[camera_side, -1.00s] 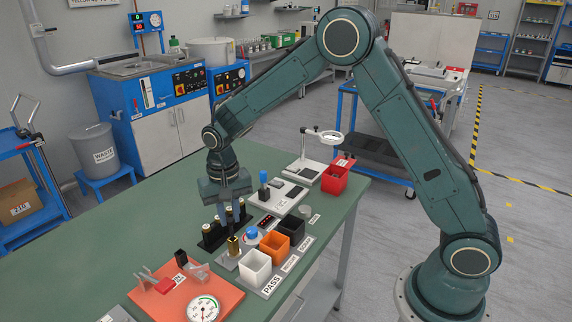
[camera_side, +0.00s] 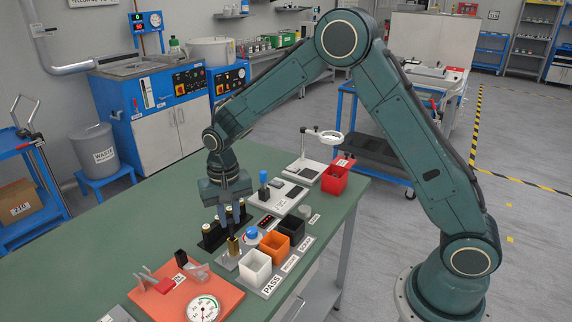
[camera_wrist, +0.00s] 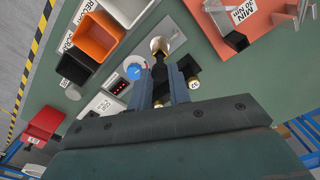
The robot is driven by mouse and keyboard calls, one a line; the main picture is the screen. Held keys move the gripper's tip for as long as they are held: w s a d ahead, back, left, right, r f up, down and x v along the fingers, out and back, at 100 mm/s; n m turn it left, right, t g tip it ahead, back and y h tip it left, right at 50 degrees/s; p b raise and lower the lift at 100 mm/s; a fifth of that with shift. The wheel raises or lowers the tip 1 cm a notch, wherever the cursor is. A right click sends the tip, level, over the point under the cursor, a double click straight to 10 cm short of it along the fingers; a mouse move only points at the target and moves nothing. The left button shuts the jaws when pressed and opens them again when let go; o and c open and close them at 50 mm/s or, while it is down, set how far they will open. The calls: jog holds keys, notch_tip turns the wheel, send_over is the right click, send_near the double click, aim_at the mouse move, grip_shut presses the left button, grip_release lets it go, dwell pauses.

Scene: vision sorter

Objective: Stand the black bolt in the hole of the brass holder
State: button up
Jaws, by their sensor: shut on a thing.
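The brass holder (camera_side: 233,246) stands on the grey base plate beside the white bin. My gripper (camera_side: 231,217) is directly above it, pointing down, with its blue-grey fingers shut on the black bolt (camera_side: 232,231). The bolt looks about upright, and its lower end is at the top of the holder. In the wrist view the black bolt (camera_wrist: 158,68) reaches from between the fingers (camera_wrist: 161,88) to the brass holder (camera_wrist: 159,45). I cannot tell how far its end is inside the hole, which the bolt and fingers hide.
A black rack (camera_side: 210,242) with several brass-ended pieces stands close left of the fingers. A blue button (camera_side: 251,233) and white (camera_side: 255,266), orange (camera_side: 274,246) and black bins (camera_side: 291,229) are close on the right. An orange fixture plate (camera_side: 215,284) lies in front.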

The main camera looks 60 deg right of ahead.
aim_at(230, 221)
jog(key=shift+f, duration=1.55)
dwell(0.4)
jog(key=o, duration=1.3)
jog(key=shift+o, duration=0.2)
jog(key=shift+r, duration=0.15)
jog(key=shift+r, duration=3.85)
